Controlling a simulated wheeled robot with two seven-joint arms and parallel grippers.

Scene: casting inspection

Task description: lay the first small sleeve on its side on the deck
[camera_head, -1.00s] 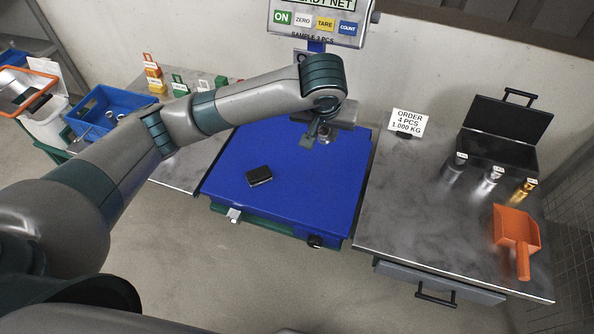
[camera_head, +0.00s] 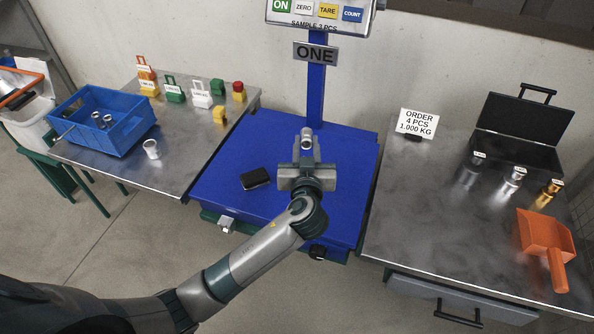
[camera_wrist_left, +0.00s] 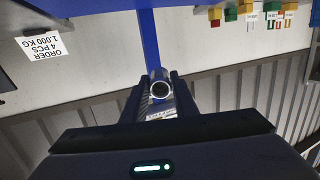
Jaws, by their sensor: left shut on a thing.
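My left gripper (camera_head: 307,150) is over the blue deck (camera_head: 345,185) of the scale, in front of its post. It is shut on a small silver sleeve (camera_head: 307,136). In the left wrist view the sleeve (camera_wrist_left: 161,90) sits between the two fingers, its round open end facing the camera. The sleeve appears to be on its side, pointing along the fingers. I cannot tell whether it touches the deck. A black box-like thing (camera_head: 255,179) lies on the deck, left of the gripper. My right gripper is not in view.
A blue crate (camera_head: 75,130) with small sleeves stands on the left table, a larger silver sleeve (camera_head: 152,149) beside it. The right table holds metal cylinders (camera_head: 512,178), an orange scoop (camera_head: 545,238) and an open black case (camera_head: 515,150). The deck's right side is clear.

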